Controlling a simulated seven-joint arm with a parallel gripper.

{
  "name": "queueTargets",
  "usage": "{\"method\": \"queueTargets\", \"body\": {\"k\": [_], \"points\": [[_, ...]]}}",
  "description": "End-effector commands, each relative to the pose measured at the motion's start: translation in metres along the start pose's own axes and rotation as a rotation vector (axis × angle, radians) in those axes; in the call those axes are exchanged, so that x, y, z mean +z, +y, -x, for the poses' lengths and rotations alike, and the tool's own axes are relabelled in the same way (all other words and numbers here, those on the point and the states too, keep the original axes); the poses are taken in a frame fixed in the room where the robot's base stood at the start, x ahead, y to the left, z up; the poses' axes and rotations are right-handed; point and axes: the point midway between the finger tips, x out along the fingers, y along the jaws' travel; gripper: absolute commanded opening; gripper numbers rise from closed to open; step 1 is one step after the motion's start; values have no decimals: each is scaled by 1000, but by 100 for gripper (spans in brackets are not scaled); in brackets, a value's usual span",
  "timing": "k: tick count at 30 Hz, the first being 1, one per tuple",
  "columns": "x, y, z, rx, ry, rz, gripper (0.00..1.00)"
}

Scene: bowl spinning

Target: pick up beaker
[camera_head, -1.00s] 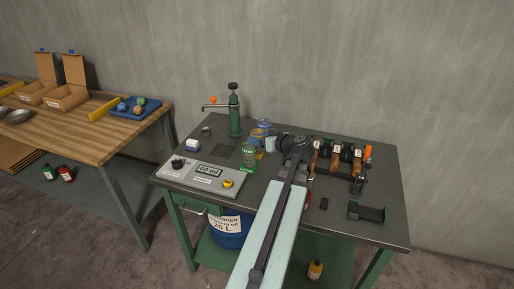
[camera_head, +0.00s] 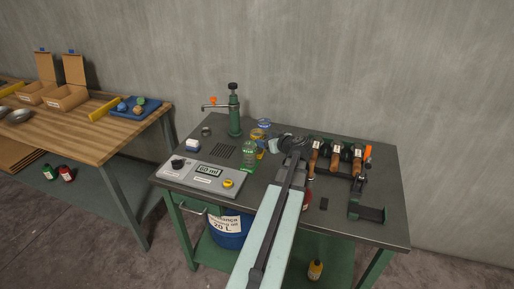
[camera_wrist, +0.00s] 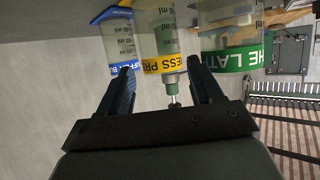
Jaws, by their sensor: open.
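Three clear graduated beakers stand close together on the dark table. The green-labelled beaker (camera_head: 249,156) is nearest in the head view and at right in the wrist view (camera_wrist: 230,40). The yellow-labelled beaker (camera_wrist: 160,40) is in the middle of the wrist view. The blue-labelled beaker (camera_head: 264,124) is farthest back and at left in the wrist view (camera_wrist: 121,42). My gripper (camera_wrist: 163,83) is open, its fingers spread in front of the yellow-labelled beaker. The fingertips overlap the outer beakers in that view; I cannot tell whether they touch. Nothing is held.
A green hand pump (camera_head: 235,113) stands behind left of the beakers. A grey control box (camera_head: 202,179) reads 60 ml at the front left. A rack of wooden-handled tools (camera_head: 337,157) and a black holder (camera_head: 368,211) stand right of my arm.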

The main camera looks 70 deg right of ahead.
Motion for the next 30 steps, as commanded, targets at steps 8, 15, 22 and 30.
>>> {"method": "queueTargets", "body": {"k": [8, 15, 22, 30], "points": [[0, 1, -15, -1, 0, -1, 65], [0, 1, -48, -2, 0, 0, 65], [0, 0, -57, 1, 0, -1, 65], [0, 0, -57, 0, 0, -1, 51]]}}
